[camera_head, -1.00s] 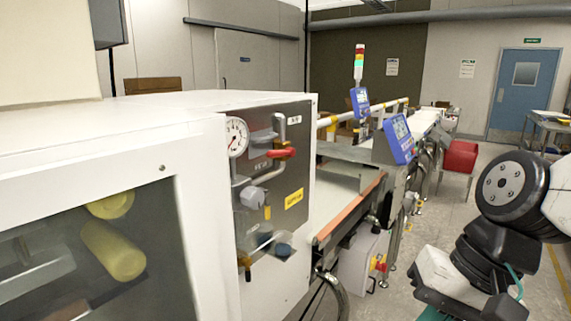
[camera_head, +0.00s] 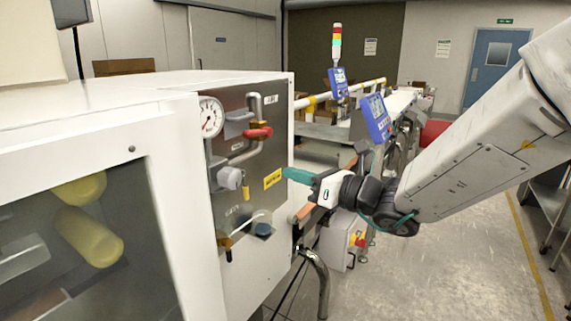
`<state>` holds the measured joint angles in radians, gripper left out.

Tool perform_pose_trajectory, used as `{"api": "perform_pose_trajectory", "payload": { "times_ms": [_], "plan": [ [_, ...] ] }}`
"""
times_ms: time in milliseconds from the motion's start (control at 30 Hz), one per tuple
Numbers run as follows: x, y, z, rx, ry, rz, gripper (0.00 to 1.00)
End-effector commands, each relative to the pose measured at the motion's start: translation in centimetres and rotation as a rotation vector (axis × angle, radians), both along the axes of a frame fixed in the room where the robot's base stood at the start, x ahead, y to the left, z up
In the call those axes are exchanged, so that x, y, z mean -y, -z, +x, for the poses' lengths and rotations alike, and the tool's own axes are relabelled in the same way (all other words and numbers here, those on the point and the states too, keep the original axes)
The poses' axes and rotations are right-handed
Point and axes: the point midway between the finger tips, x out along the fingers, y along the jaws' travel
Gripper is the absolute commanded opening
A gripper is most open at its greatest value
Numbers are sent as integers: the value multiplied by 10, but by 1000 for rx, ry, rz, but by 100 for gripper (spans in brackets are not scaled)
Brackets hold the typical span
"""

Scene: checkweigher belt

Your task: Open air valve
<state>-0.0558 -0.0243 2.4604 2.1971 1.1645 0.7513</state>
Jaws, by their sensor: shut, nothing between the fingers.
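The air panel (camera_head: 273,156) is a grey plate on the end of a white machine cabinet. The air valve has a red handle (camera_head: 257,133) on a brass body, fitted to bent metal pipe; the handle lies roughly level, across the upright pipe. My gripper (camera_head: 288,173) has teal fingers and points left at the panel, just right of the yellow label and below and right of the red handle. It is shut and empty. I cannot tell whether its tips touch the panel; they look apart from the handle.
A pressure gauge (camera_head: 211,117) and a grey regulator knob (camera_head: 230,178) sit left of the valve. A clear bowl (camera_head: 259,224) hangs below. The belt line with blue screens (camera_head: 377,118) runs behind my arm.

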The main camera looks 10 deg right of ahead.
Motion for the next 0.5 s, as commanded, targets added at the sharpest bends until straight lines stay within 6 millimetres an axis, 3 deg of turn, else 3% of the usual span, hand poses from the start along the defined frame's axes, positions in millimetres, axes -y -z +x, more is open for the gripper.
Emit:
{"api": "perform_pose_trajectory", "payload": {
  "times_ms": [400, 500],
  "plan": [
    [-69, -4, 53, 1, -5, -4, 0],
    [-68, -23, 57, 7, -1, -3, 0]
  ]
}}
